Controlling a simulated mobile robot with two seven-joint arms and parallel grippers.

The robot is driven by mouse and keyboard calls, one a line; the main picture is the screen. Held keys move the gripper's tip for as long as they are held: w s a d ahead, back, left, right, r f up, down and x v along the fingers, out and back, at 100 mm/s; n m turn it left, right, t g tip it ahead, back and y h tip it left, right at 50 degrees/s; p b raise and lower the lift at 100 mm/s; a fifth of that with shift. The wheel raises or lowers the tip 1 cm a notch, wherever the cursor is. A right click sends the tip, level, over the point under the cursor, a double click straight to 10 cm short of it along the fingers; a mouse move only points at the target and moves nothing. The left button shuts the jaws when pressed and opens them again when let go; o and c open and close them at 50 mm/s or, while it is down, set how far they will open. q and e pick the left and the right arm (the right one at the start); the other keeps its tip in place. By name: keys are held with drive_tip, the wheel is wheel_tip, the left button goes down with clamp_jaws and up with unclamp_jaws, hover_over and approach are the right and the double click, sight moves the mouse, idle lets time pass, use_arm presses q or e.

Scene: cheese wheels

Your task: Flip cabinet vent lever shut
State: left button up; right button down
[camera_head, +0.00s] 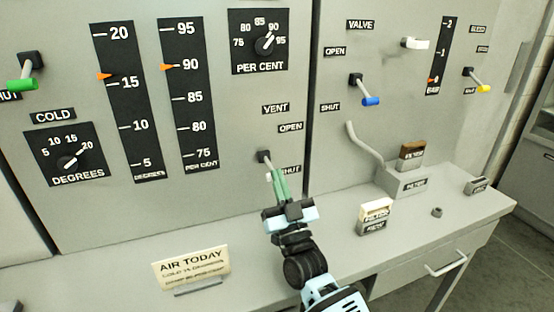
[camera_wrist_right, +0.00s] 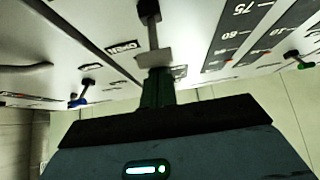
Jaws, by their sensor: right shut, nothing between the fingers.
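The vent lever (camera_head: 264,156) is on the cabinet panel, below the VENT and OPEN labels. Its shaft slopes down from the dark pivot toward the SHUT label (camera_head: 290,170), which is partly covered. Its pale handle (camera_head: 268,177) shows just left of my right fingertips. My right gripper (camera_head: 278,172) is shut and empty, its green fingers pointing up at the lever. In the right wrist view, the grey handle (camera_wrist_right: 154,58) sits right in front of the shut fingers (camera_wrist_right: 157,72); I cannot tell whether they touch. My left gripper is not in view.
A blue-handled lever (camera_head: 371,101) and a white-handled lever (camera_head: 414,43) are on the panel to the right. On the ledge stand an AIR TODAY sign (camera_head: 191,267), a cream-topped block (camera_head: 376,209) and a grey box with a pipe (camera_head: 405,181).

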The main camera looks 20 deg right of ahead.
drive_tip(key=shift+f, duration=0.1)
idle(0.5)
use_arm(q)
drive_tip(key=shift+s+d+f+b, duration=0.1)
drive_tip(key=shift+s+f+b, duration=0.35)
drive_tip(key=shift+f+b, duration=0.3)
use_arm(e)
drive_tip(key=s+f, duration=0.1)
drive_tip(key=s, duration=1.3)
drive_tip(key=shift+s+d+f, duration=0.2)
drive_tip(key=shift+d+f, duration=0.05)
drive_tip(key=shift+f, duration=0.1)
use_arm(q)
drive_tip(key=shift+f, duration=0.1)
